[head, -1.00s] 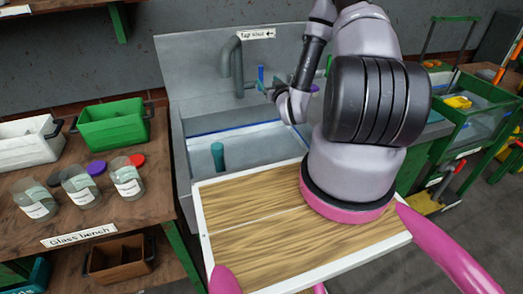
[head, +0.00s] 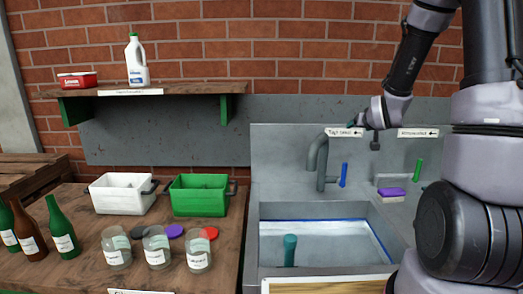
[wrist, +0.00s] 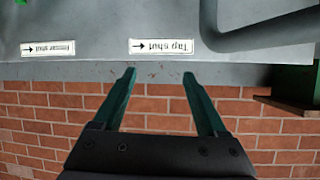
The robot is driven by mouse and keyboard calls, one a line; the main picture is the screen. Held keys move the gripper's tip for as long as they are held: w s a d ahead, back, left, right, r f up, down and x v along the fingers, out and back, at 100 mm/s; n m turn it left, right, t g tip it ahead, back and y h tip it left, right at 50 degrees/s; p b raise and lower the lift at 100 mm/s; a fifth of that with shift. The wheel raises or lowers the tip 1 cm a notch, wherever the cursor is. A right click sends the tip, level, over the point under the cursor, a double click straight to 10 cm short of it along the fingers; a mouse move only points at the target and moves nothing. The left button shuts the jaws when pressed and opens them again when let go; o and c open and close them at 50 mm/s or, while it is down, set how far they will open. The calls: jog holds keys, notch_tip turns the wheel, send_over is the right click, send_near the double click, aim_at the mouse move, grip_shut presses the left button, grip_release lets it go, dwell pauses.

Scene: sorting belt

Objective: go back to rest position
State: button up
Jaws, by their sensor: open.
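My gripper (wrist: 159,74) is open and empty, its two teal fingers apart with only the grey panel edge and brick wall behind them in the wrist view. In the head view my gripper (head: 366,124) is small, up by the sink's back panel, right of the "Tap shut" label (head: 343,132). It is above the blue lever (head: 344,175) and apart from it. My arm is bent at the right of the head view, hiding part of the sink's right side. The wrist view is upside down and shows the same label (wrist: 161,46).
The sink (head: 320,237) has a grey tap (head: 316,160), a green lever (head: 418,169) and a purple sponge (head: 391,192). Left is a bench (head: 80,215) with jars, bottles, a white bin (head: 119,195) and a green bin (head: 198,196). A shelf (head: 150,95) holds a milk jug (head: 137,62).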

jog(key=s+a+r+m+g, duration=0.1)
jog(key=s+a+r+g, duration=0.3)
jog(key=s+r, duration=0.85)
jog(key=s+a+r+g+y, duration=0.1)
jog(key=s+a, duration=0.2)
jog(key=s, duration=0.6)
jog(key=s+a+r+m+g+y, duration=0.1)
jog(key=s+a+y, duration=0.1)
jog(key=s, duration=0.8)
jog(key=shift+s+a+r+y, duration=0.25)
jog(key=shift+a+y, duration=0.05)
jog(key=shift+a, duration=0.1)
